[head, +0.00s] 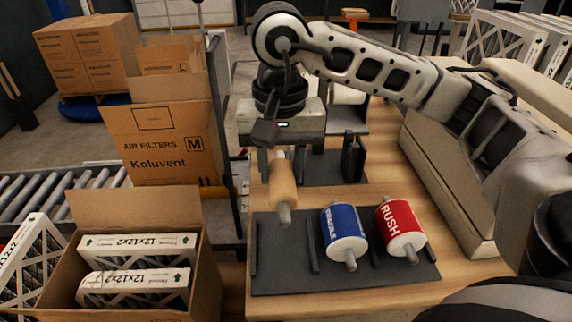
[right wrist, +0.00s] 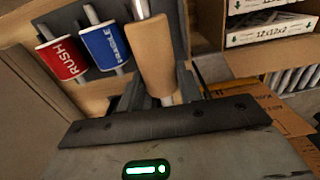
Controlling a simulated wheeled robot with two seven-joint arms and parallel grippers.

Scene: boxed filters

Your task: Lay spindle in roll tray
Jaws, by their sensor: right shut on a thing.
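The spindle is a tan cylinder (head: 283,188) with grey rod ends. My right gripper (head: 278,154) is shut on its upper rod end and holds it tilted, lower end toward the front. The roll tray (head: 290,272) is a dark grey plate with upright dividers on the wooden table. A blue roll (head: 343,232) and a red roll (head: 400,228) lie in its middle and right places; the left place is empty. The spindle hangs over the tray's back left edge. The right wrist view also shows the spindle (right wrist: 155,55) between the fingers (right wrist: 160,98). My left gripper is out of view.
An open carton (head: 215,270) with boxed filters is at the left, near the table edge.

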